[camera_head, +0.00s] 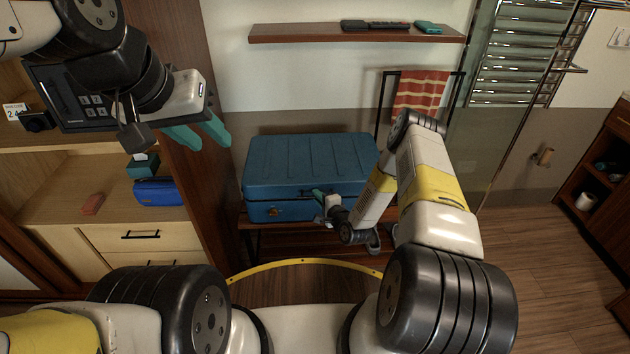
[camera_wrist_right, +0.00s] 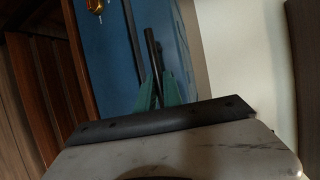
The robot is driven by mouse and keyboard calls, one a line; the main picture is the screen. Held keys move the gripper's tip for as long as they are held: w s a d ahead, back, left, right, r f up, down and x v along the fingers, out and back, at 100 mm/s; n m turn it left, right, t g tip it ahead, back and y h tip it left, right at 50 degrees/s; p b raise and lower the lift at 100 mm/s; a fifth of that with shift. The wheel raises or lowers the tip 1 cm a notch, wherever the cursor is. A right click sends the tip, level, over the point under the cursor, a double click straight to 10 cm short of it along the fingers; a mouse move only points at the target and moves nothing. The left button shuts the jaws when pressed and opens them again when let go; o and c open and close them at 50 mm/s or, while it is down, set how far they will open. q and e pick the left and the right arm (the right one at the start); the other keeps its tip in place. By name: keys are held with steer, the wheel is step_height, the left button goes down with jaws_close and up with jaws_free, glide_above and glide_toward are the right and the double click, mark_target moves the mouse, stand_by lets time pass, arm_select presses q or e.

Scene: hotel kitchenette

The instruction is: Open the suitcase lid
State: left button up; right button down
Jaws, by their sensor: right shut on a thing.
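The blue suitcase (camera_head: 308,165) lies flat on a low wooden rack, and its ribbed lid is down. My right gripper (camera_head: 318,193) is at the suitcase's front side, near the seam below the lid. In the right wrist view its teal fingers (camera_wrist_right: 160,88) are closed on a dark bar, the suitcase handle (camera_wrist_right: 153,50). A small orange-gold latch (camera_wrist_right: 95,6) shows on the blue front. My left gripper (camera_head: 205,135) is raised at the upper left, away from the suitcase, with its teal fingers apart and nothing between them.
A wooden cabinet (camera_head: 190,120) with shelves stands left of the suitcase. A wall shelf (camera_head: 355,34) hangs above it. A rack with a striped towel (camera_head: 420,92) stands behind right. The wooden floor (camera_head: 520,240) at the right is clear.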

steer(key=w+r+g, duration=0.2)
steer(key=w+r, duration=0.2)
steer(key=r, duration=0.6)
steer(key=w+r+m+g, duration=0.1)
steer(key=w+r, duration=0.4)
steer(key=r, duration=0.6)
steer(key=shift+w+r+g+h, duration=0.25)
steer(key=shift+g+h, duration=0.15)
steer(key=shift+g, duration=0.5)
steer(key=shift+d, duration=0.1)
